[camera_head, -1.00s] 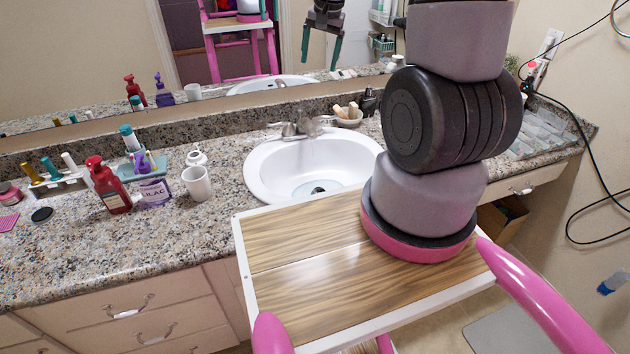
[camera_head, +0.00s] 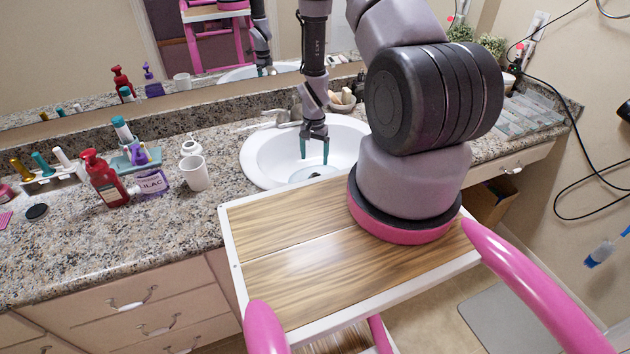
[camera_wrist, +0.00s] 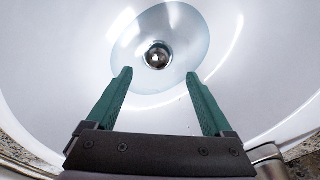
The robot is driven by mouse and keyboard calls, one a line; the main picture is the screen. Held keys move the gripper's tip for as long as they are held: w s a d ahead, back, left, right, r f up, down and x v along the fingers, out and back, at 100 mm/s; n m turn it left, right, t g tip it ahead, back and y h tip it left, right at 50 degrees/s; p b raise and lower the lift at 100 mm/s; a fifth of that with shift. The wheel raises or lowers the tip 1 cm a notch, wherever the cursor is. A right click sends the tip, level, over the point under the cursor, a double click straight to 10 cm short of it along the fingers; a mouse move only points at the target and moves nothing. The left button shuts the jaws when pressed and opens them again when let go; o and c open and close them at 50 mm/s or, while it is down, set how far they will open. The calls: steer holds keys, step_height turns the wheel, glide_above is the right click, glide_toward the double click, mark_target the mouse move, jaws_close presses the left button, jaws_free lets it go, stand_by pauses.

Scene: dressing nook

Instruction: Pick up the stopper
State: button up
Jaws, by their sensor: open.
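A small round shiny metal piece, which looks like the stopper (camera_wrist: 157,57), sits at the drain in the bottom of the white sink (camera_wrist: 60,65). A pale bluish round patch, perhaps shallow water, surrounds it. My gripper (camera_wrist: 158,75) is open, with its two green fingers apart and nothing between them. In the wrist view the stopper shows just beyond the fingertips, near the midline between them. In the head view my gripper (camera_head: 314,157) points down over the sink basin (camera_head: 262,165). The stopper cannot be made out clearly there.
The faucet (camera_head: 281,119) stands behind the basin, left of my arm. A white mug (camera_head: 195,173), red pump bottle (camera_head: 103,180) and lilac jar (camera_head: 153,183) stand on the counter to the left. A soap dish (camera_head: 342,106) is at the back. The mirror runs behind.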

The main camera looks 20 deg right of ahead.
mark_target(316, 173)
step_height(316, 173, down, 4)
steer(key=shift+r, duration=0.25)
steer(key=shift+w+d+f, duration=0.1)
steer(key=shift+d+f, duration=0.1)
steer(key=shift+f, duration=1.15)
steer(key=shift+d+f, duration=0.15)
steer(key=shift+f, duration=1.2)
jaws_close()
steer(key=shift+r, duration=0.1)
step_height(316, 173, up, 18)
step_height(316, 173, up, 3)
steer(key=shift+r, duration=0.2)
